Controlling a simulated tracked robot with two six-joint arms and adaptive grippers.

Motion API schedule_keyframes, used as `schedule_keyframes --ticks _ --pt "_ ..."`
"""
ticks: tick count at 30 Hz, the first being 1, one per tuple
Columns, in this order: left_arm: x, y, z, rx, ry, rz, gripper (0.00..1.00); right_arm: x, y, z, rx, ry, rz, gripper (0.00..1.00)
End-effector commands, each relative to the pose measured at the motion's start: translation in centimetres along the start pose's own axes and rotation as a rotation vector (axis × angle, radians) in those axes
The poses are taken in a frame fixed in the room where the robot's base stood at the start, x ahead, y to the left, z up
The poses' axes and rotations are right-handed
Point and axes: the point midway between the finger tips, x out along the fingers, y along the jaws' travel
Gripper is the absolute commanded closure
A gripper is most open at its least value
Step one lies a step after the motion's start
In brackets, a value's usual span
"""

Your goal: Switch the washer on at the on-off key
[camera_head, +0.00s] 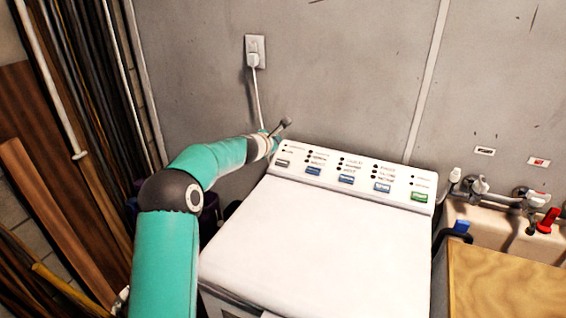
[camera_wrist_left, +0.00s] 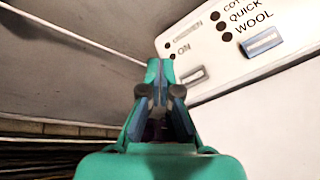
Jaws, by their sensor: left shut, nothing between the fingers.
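The white washer (camera_head: 320,235) stands against the wall with its sloped control panel (camera_head: 325,180) at the back. The grey key (camera_head: 282,163) at the panel's left end is the on-off key; the left wrist view shows this key (camera_wrist_left: 193,76) under the word ON. The indicator dot beside ON looks dark. My left gripper (camera_head: 284,126) is shut and empty, behind and above the panel's left end. In the left wrist view its closed fingertips (camera_wrist_left: 160,70) appear just left of the grey key; no contact is visible. My right gripper is out of view.
Several blue keys, such as one blue key (camera_head: 346,180), and a green key (camera_head: 421,197) line the panel. A plugged cord (camera_head: 258,92) hangs from the wall outlet (camera_head: 255,46) behind my gripper. Taps (camera_head: 479,187) and a sink stand right. The washer lid is clear.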

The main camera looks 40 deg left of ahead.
Motion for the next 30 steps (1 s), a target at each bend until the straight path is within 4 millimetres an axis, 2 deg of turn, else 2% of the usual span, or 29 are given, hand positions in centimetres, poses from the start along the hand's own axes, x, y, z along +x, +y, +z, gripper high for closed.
schedule_keyframes --ticks 8,21,30 --pt "1.1 -0.9 -1.1 -0.002 0.002 -0.001 1.00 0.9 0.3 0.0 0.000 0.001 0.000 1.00" --pt "4.9 -3.6 -4.0 -0.002 0.002 0.001 1.00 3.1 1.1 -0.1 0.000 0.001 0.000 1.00" --pt "6.0 -4.3 -4.7 -0.002 0.001 0.002 1.00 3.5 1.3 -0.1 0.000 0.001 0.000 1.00"
